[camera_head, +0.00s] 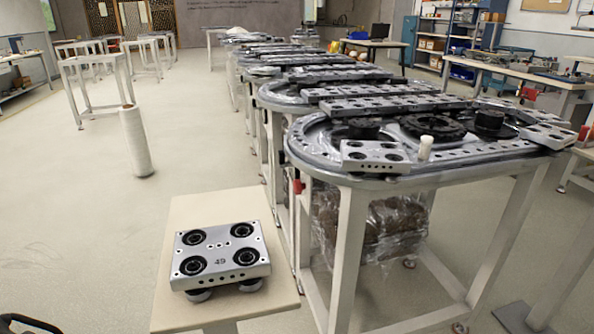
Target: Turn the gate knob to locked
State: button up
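A ring track (310,150) with a grey oval rim tops the nearest white-legged table. A small white upright knob-like piece (426,147) stands at its near edge, just right of a metal carriage plate (375,156). A small red piece (298,187) shows on the left side of the table frame. I cannot tell for sure which is the gate knob, and no lock marking is readable. A dark part at the bottom left corner, probably my gripper (25,325), is mostly cut off. It is well apart from the track, and its fingers cannot be made out.
A white roll (135,142) stands on the floor. More track tables run back behind. The floor at left is open.

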aim_at(298, 187)
jog(key=i+j, duration=0.1)
jog(key=j, duration=0.25)
jog(key=i+j, duration=0.1)
jog(key=j, duration=0.25)
jog(key=i+j+z, duration=0.1)
jog(key=j, duration=0.25)
jog(key=i+j, duration=0.4)
jog(key=z, duration=0.05)
